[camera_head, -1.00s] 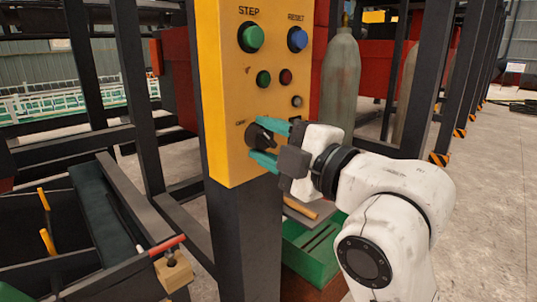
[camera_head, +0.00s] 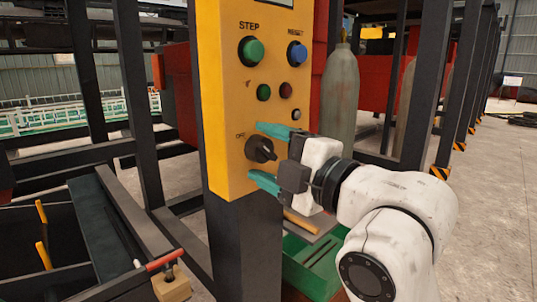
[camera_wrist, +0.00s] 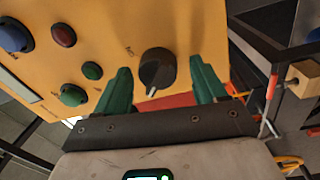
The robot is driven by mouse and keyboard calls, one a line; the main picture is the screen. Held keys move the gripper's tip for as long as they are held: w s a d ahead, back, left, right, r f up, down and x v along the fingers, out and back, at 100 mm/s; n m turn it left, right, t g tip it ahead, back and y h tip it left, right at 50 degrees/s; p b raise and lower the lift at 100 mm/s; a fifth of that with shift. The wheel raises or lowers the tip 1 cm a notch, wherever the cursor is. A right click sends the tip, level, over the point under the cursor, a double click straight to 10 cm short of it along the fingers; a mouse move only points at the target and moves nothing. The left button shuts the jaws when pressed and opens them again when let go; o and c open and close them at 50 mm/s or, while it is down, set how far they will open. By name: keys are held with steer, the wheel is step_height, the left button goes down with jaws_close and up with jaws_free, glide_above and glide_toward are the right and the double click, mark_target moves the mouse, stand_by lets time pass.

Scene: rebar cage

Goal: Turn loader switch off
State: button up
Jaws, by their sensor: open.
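The loader switch (camera_head: 260,149) is a black rotary knob low on the yellow control panel (camera_head: 228,100), with an "OFF" label at its upper left. My gripper (camera_head: 262,155) is open, with one green finger above the knob and the other below it. In the wrist view the knob (camera_wrist: 157,70) sits between the two spread fingers (camera_wrist: 162,85), with a visible gap to each. A pale pointer mark shows on the knob's lower edge there. Whether the fingertips touch the panel I cannot tell.
Above the knob are a green STEP button (camera_head: 251,50), a blue RESET button (camera_head: 297,53) and small green and red buttons. A black post (camera_head: 247,245) carries the panel. A grey gas cylinder (camera_head: 341,100) stands behind, and a green crate (camera_head: 310,265) lies below my arm.

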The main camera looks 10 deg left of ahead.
steer(key=v, duration=1)
steer(key=shift+s+d, duration=0.25)
steer(key=shift+d, duration=0.1)
steer(key=shift+f, duration=0.1)
